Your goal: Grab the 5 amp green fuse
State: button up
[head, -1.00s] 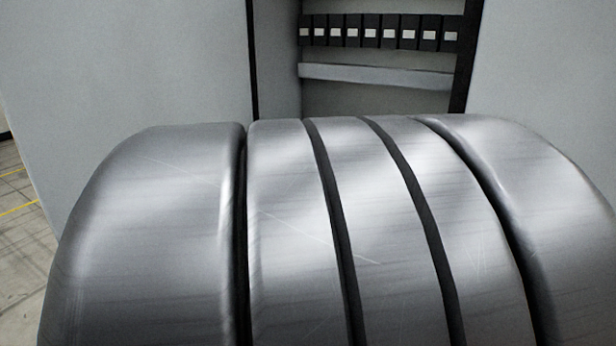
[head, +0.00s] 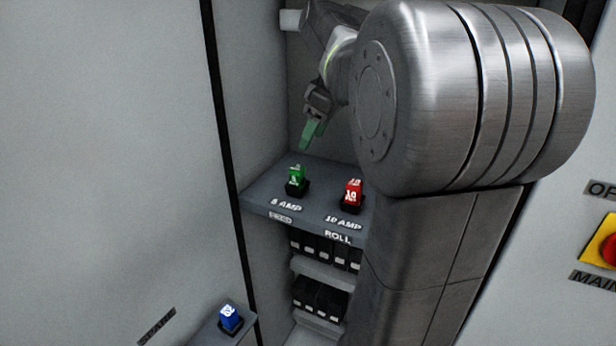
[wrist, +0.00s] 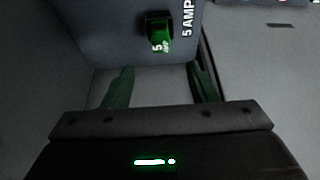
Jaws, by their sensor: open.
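The green 5 amp fuse (head: 296,176) stands upright in a black holder on a grey shelf (head: 262,197), above a "5 AMP" label. My gripper (head: 311,134) is above the fuse and slightly to its right in the head view, with green fingertips pointing down. In the wrist view the fuse (wrist: 160,40) lies ahead of the fingers, roughly midway between their lines. My gripper's fingers (wrist: 160,88) are spread apart with nothing between them. They do not touch the fuse.
A red 10 amp fuse (head: 351,194) stands to the right on the same shelf. A blue fuse (head: 229,318) sits on a lower ledge at the front. Cabinet walls flank the shelf closely. Black modules (head: 318,298) line the racks below.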

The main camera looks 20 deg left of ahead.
aim_at(298, 168)
jog(key=x, duration=1.1)
jog(key=shift+s+p, duration=0.1)
jog(key=shift+p, duration=0.2)
jog(key=shift+c, duration=0.4)
jog(key=c, duration=1)
